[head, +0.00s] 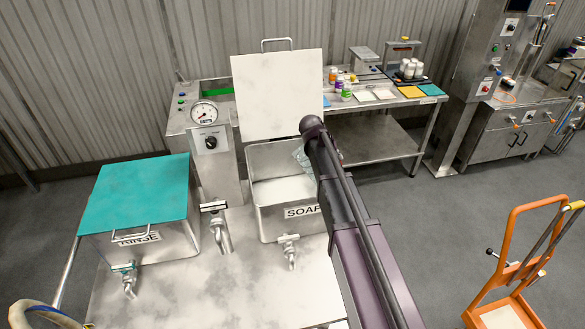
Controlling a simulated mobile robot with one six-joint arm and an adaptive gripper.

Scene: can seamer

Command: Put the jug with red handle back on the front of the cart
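No jug with a red handle shows in this view. My gripper is not in view; only a purple and dark part of my arm shows, rising from the bottom right of centre and hiding part of the soap basin. An orange-framed cart (512,270) with a pale deck stands at the lower right, partly cut off by the picture's edge. No jug shows on its visible part.
A steel bench (200,285) carries a teal-lidded rinse basin (165,245) and an open soap basin (278,222), both with taps. Behind stands a table (385,110) with bottles and coloured sheets. A tall steel machine (475,75) is at right. Grey floor (435,235) lies clear between.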

